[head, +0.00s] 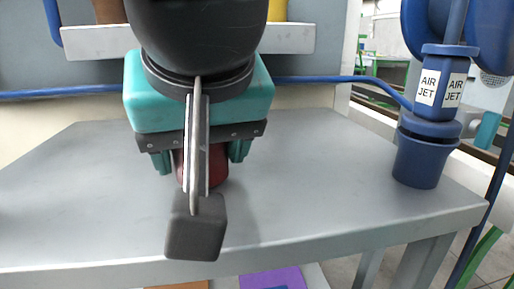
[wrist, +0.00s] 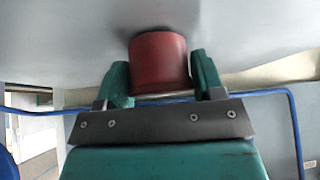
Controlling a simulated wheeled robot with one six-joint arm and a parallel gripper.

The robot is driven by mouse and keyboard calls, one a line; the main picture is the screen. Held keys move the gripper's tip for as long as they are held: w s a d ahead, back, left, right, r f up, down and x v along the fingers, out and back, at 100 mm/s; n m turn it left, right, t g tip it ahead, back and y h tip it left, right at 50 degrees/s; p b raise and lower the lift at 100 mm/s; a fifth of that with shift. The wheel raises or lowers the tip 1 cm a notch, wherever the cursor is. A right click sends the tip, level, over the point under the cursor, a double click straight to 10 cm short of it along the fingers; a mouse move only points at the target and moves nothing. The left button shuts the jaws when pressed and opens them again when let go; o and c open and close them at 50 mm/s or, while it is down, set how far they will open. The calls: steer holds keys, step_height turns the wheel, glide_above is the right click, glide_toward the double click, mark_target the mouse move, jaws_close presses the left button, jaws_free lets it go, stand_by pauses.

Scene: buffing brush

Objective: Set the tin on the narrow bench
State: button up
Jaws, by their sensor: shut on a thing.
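A dark red tin (head: 218,174) shows in the head view between the jaws of my green gripper (head: 203,163), partly hidden by my own arm parts. In the wrist view the tin (wrist: 158,60) sits between the two green fingers (wrist: 162,80), one on each side of it. My gripper is shut on it. The tin is over the middle of a grey bench top (head: 300,190), with its lower end at or close to the surface. I cannot tell whether it touches.
A blue air jet device (head: 440,95) with a blue cup-shaped end (head: 423,158) stands at the bench's right end. A blue hose (head: 320,79) runs along the back. A pale shelf (head: 287,39) is above. The bench top on both sides of the tin is clear.

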steer(key=shift+f, duration=0.1)
steer(key=o, duration=0.9)
steer(key=shift+o, duration=0.2)
steer(key=shift+r, duration=0.35)
steer(key=p+v, duration=0.3)
steer(key=v, duration=0.4)
steer(key=shift+p, duration=0.3)
steer(key=shift+s, duration=0.1)
